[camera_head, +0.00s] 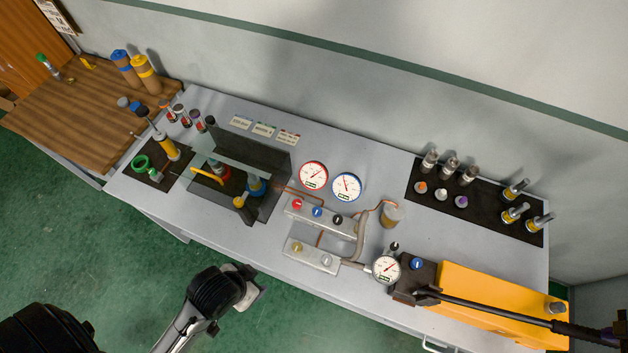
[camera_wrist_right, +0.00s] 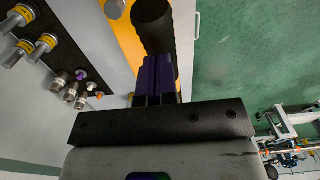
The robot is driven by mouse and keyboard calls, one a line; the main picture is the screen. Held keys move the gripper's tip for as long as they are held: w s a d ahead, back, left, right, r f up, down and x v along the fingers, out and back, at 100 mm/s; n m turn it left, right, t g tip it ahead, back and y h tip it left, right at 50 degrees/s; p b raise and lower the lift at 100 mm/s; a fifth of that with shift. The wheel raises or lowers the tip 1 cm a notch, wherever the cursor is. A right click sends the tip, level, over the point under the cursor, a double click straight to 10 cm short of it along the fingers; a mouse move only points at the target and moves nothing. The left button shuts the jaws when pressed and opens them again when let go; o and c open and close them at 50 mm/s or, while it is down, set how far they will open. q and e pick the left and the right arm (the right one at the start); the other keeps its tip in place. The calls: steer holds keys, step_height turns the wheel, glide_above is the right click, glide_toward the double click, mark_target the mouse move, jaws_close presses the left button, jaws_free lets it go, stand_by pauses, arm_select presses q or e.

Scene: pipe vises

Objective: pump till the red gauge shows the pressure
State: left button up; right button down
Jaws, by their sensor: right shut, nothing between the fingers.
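The red-rimmed gauge (camera_head: 313,175) stands at the middle of the bench; its needle is too small to read. A yellow hand pump (camera_head: 490,298) lies at the front right of the bench. Its long black lever (camera_head: 490,309) runs low along the body to a thick grip at the right. My right gripper (camera_head: 621,328) is at the right edge, by the grip's end. In the right wrist view its purple fingers (camera_wrist_right: 156,78) are shut and empty, right at the black grip (camera_wrist_right: 153,25); contact is unclear. My left arm's end (camera_head: 235,288) is before the bench; its fingers cannot be made out.
A blue-rimmed gauge (camera_head: 346,187) stands beside the red one. A pump gauge (camera_head: 386,269) and a blue knob (camera_head: 417,264) are at the pump's left end. Metal fittings stand on a black mat (camera_head: 425,210) behind the pump. A clear-walled box (camera_head: 205,210) is at left.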

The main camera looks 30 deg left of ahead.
steer(key=shift+f, duration=0.3)
steer(key=shift+d+f+b, duration=0.25)
steer(key=shift+f+b, duration=0.35)
steer(key=shift+b, duration=0.15)
steer(key=shift+f+b, duration=0.4)
steer(key=shift+f, duration=0.1)
steer(key=shift+d+f, duration=0.1)
steer(key=shift+w, duration=0.1)
steer(key=shift+r+p, duration=0.45)
steer(key=shift+r, duration=0.05)
steer(key=shift+a+r+p, duration=0.35)
steer(key=shift+r+p, duration=0.35)
steer(key=shift+p, duration=0.15)
steer(key=shift+a+r+p, duration=0.1)
steer(key=shift+r+p, duration=0.5)
steer(key=shift+p, duration=0.05)
steer(key=shift+f, duration=0.1)
